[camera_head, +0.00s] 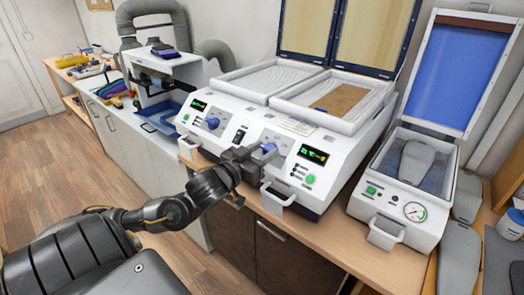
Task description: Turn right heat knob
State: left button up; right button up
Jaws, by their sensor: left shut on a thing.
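The white double heating machine (325,178) stands on the wooden bench with both lids up. Its right heat knob (269,148), blue, is on the front panel, partly hidden by my gripper. My left gripper (258,154) reaches in from the lower left and is shut on this knob. The left heat knob (212,123), also blue, is free on the left half of the panel. The right display (313,154) is lit green and orange, too small to read. My right gripper is not in view.
A brown sheet (340,99) lies in the right heating bed. A white press (402,190) with a blue lid, gauge and grey insole form stands to the right. White handles (277,195) stick out at the machine's front. Grey insole shapes (459,258) lie at the far right.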

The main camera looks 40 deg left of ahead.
pick_arm(q)
jog(key=shift+a+r+m+h+p, duration=0.2)
jog(key=shift+m+h+p, duration=0.35)
jog(key=shift+p, duration=0.2)
jog(key=m+h+p, duration=0.2)
jog(key=m, duration=0.1)
jog(key=m+g+h+p, duration=0.1)
jog(key=m+h+p, duration=0.2)
jog(key=shift+w+a+r+g, duration=0.1)
jog(key=shift+a+r+g, duration=0.1)
jog(key=shift+g, duration=0.1)
jog(key=m+g+h+p, duration=0.1)
jog(key=m+p, duration=0.1)
jog(key=m, duration=0.1)
jog(key=shift+a+f+h, duration=0.1)
jog(key=shift+h, duration=0.25)
jog(key=shift+m+g+h+p, duration=0.3)
jog(key=shift+m+g+h, duration=0.15)
jog(key=shift+m, duration=0.3)
jog(key=shift+f+g, duration=0.1)
jog(key=shift+g, duration=0.15)
jog(key=o, duration=1)
jog(key=shift+a, duration=0.1)
